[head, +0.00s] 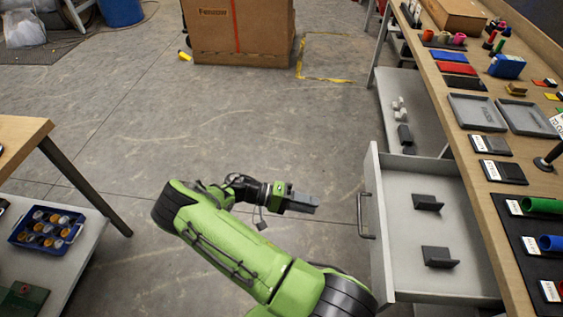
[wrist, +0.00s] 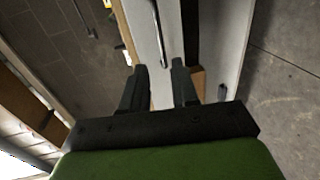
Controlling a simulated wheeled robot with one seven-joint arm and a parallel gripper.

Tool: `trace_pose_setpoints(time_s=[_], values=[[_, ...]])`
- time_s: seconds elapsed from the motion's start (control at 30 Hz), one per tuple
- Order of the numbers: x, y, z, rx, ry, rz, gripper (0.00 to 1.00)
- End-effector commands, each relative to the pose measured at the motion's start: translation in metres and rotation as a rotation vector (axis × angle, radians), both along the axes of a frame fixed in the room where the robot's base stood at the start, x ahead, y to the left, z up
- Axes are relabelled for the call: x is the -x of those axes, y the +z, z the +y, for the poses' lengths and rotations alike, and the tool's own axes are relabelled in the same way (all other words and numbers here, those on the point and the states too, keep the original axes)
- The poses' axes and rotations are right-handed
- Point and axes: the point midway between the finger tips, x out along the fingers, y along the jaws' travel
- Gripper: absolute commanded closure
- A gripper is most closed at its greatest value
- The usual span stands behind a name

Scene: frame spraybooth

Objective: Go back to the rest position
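My green arm reaches up from the bottom of the head view. My gripper (head: 312,204) is over the floor, a little left of the open grey drawer (head: 391,262) and its handle (head: 362,215), apart from both. In the wrist view, the two dark fingers of my gripper (wrist: 160,78) stand apart with nothing held between them. A pale panel with a dark bar handle (wrist: 160,38) shows beyond the fingertips. In the head view, two black holders (head: 427,203) (head: 438,258) sit in the drawer.
A wooden workbench (head: 461,94) with trays, tubes and blocks runs along the right. A table (head: 17,139) with a blue bin (head: 77,243) on its lower shelf stands at the left. A cardboard box (head: 238,35) is at the back. The floor between is open.

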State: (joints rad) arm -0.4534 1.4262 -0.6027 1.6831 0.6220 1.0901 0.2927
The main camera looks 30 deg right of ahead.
Motion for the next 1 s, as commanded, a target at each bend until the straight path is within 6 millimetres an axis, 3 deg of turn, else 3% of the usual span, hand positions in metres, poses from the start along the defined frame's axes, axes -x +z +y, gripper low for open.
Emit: trace_pose_setpoints(time_s=[0.23,0.37,0.57,0.73,1.0], values=[[-0.001,0.005,0.002,-0.028,-0.008,-0.012,0.71],[-0.003,0.034,0.018,-0.209,-0.044,-0.086,0.71],[-0.005,0.101,0.054,-0.591,-0.021,-0.257,0.71],[0.002,0.168,0.084,-0.864,0.099,-0.424,0.71],[0.043,0.272,0.128,-1.136,0.454,-0.689,0.71]])
